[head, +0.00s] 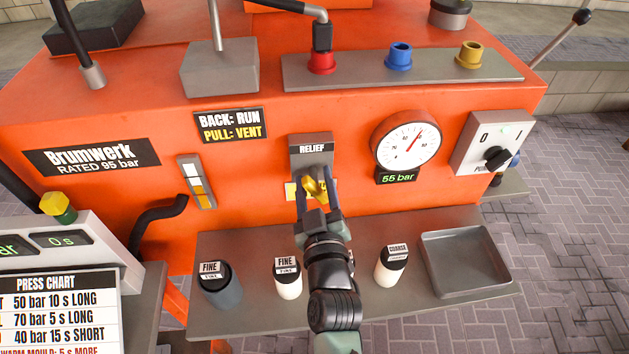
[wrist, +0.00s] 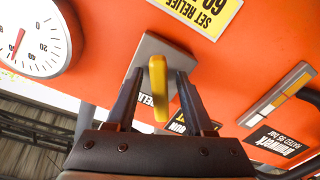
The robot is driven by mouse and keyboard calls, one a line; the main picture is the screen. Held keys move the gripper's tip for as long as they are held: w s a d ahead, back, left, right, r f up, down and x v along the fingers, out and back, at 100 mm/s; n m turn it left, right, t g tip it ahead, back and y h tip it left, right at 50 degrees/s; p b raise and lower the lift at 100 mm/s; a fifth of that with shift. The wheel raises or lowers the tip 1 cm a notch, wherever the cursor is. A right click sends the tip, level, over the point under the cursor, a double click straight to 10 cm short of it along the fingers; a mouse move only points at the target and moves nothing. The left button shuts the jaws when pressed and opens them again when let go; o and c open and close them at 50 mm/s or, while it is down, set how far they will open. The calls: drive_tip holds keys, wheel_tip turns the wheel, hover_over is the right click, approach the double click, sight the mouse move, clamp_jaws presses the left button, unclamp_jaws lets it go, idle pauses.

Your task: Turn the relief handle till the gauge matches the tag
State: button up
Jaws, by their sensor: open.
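The yellow relief handle (head: 314,188) sticks out below the grey RELIEF block (head: 311,150) on the orange machine. My gripper (head: 317,197) is in front of it. In the wrist view the handle (wrist: 158,90) stands between the open fingers of my gripper (wrist: 158,100), with a gap on each side. The round gauge (head: 406,140) has a red needle pointing up and right, and the display below it (head: 397,178) reads 55 bar. The yellow-and-white tag (head: 291,191) is mostly hidden behind my gripper; in the wrist view it (wrist: 208,12) reads SET RELIEF and 60, cut off by the frame edge.
Below, a grey shelf (head: 365,290) holds FINE bottles (head: 288,280), a COARSE bottle (head: 391,267) and an empty tray (head: 466,263). A switch box (head: 493,143) sits right of the gauge. A black bent lever (head: 150,219) juts out at left.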

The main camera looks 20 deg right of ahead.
clamp_jaws()
drive_tip(key=shift+m, duration=0.5)
drive_tip(key=m, duration=0.2)
drive_tip(key=shift+m, duration=0.4)
drive_tip(key=m+p, duration=0.1)
drive_tip(key=m, duration=0.2)
drive_tip(key=shift+m, duration=0.4)
drive_tip(key=m, duration=0.6)
drive_tip(key=shift+f+m+p, duration=0.1)
drive_tip(key=shift+m+p, duration=0.3)
